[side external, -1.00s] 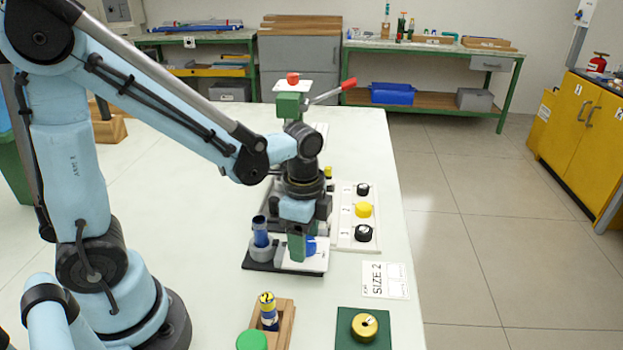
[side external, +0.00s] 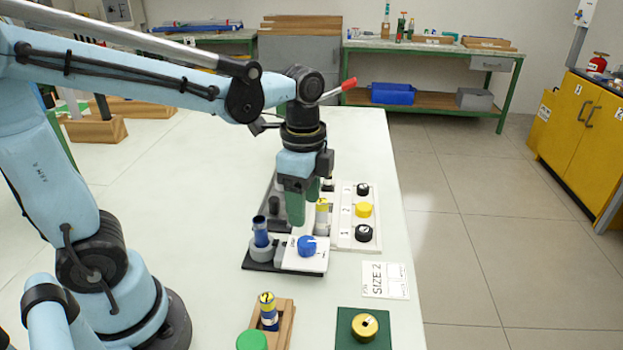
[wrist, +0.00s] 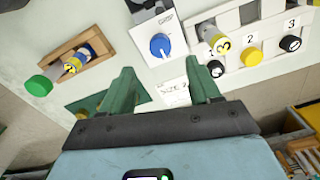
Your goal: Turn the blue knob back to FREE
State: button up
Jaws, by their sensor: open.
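The blue knob (side external: 307,246) sits on a white block on the dark base plate, with a pale pointer line on it. In the wrist view the blue knob (wrist: 160,46) lies beyond the fingertips, between their lines, with lettering on the white plate beside it that is too small to read. My gripper (side external: 304,205) is above and behind the knob in the side view, apart from it. Its two green fingers are spread and empty, as the wrist view also shows (wrist: 160,80).
A blue rod (side external: 261,232) stands in a grey holder left of the knob. A white panel (side external: 345,233) with black and yellow knobs is behind right. A "SIZE 2" card (side external: 385,280), a wooden tray (side external: 285,325) and a green mat with a brass piece (side external: 365,327) lie in front.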

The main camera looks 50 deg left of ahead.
jog(key=shift+r, duration=1.75)
jog(key=f+n+t, duration=0.1)
jog(key=n+t, duration=0.1)
jog(key=n, duration=0.2)
jog(key=s+a+n+t, duration=0.1)
jog(key=n+t, duration=0.1)
jog(key=n, duration=0.1)
jog(key=s+a+f+n+t, duration=0.1)
jog(key=n+t, duration=0.2)
jog(key=n, duration=0.1)
jog(key=shift+a+f+n, duration=0.25)
jog(key=shift+f+n, duration=0.05)
jog(key=shift+f, duration=0.05)
